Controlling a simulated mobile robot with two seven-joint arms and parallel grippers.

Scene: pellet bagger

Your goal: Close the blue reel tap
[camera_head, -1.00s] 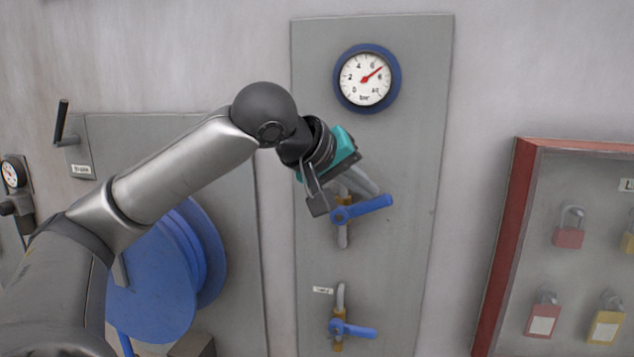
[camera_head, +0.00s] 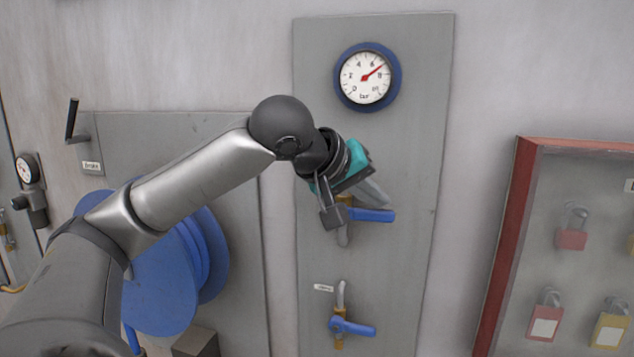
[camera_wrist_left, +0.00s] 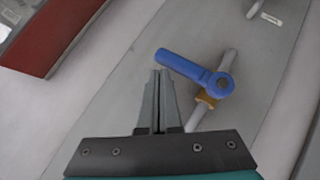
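Two taps with blue lever handles sit one above the other on a grey panel (camera_head: 400,130). The upper tap's handle (camera_head: 374,215) points right, roughly level; its hub is partly hidden behind my left gripper. This handle also shows in the left wrist view (camera_wrist_left: 190,68), with a brass body and grey pipe. The lower tap (camera_head: 352,328) has its handle pointing right, slightly down. My left gripper (camera_head: 382,200) has its fingers together with nothing between them. In the left wrist view its fingertips (camera_wrist_left: 160,73) are at the handle's free end; I cannot tell whether they touch.
A pressure gauge (camera_head: 366,77) is above the taps, its needle between 6 and 8. A blue hose reel (camera_head: 165,285) is behind my left arm. A red-framed padlock cabinet (camera_head: 505,245) stands out at the right. The panel right of the taps is clear.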

